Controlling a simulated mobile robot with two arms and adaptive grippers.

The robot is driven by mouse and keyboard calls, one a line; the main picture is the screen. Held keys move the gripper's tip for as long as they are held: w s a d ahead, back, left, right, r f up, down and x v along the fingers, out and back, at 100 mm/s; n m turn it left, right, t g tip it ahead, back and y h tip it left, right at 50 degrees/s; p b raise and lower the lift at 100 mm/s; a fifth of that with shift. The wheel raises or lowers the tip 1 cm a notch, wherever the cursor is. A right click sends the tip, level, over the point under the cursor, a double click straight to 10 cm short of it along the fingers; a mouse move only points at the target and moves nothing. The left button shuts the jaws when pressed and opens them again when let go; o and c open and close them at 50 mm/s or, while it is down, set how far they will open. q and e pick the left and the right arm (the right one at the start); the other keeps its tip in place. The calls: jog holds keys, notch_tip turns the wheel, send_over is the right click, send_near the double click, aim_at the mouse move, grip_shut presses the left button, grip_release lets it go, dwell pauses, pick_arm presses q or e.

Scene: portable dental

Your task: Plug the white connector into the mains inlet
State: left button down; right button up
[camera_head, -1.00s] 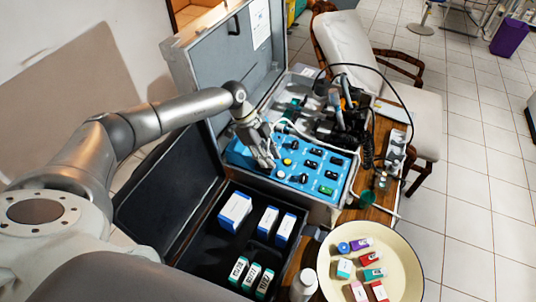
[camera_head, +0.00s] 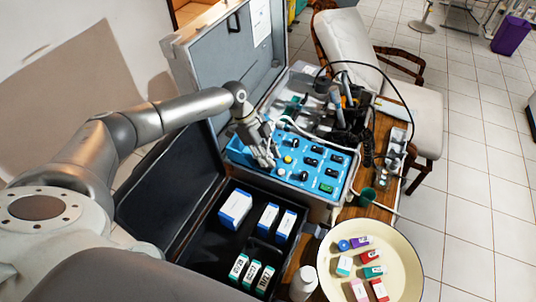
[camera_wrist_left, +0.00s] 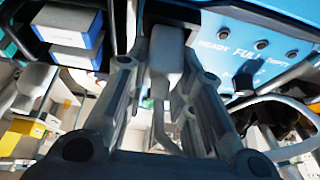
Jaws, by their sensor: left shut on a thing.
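My left gripper (camera_head: 268,160) is over the left part of the blue control panel (camera_head: 325,192) of the dental unit, pointing down. In the left wrist view its two fingers (camera_wrist_left: 160,65) are shut on a pale block, the white connector (camera_wrist_left: 167,45). The connector's far end is near the panel's edge, at the top of that view. In the head view the gripper hides the connector. A white cable (camera_head: 300,128) runs behind the gripper across the panel. I cannot make out the mains inlet in either view. My right gripper is not in view.
An open black case (camera_head: 225,262) with several white-and-blue boxes lies in front of the panel. The grey case lid (camera_head: 232,65) stands upright behind. A cream bowl (camera_head: 402,235) with small boxes, a white bottle (camera_head: 303,283) and dental handpieces (camera_head: 345,112) stand nearby.

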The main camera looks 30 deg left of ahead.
pick_arm(q)
jog(key=shift+s+f, duration=0.1)
jog(key=shift+f, duration=0.1)
dwell(0.5)
jog(key=c, duration=1.2)
grip_release()
jog(key=shift+o, duration=0.2)
jog(key=shift+f, duration=0.1)
notch_tip(320, 180, up, 10)
jog(key=shift+r, duration=0.1)
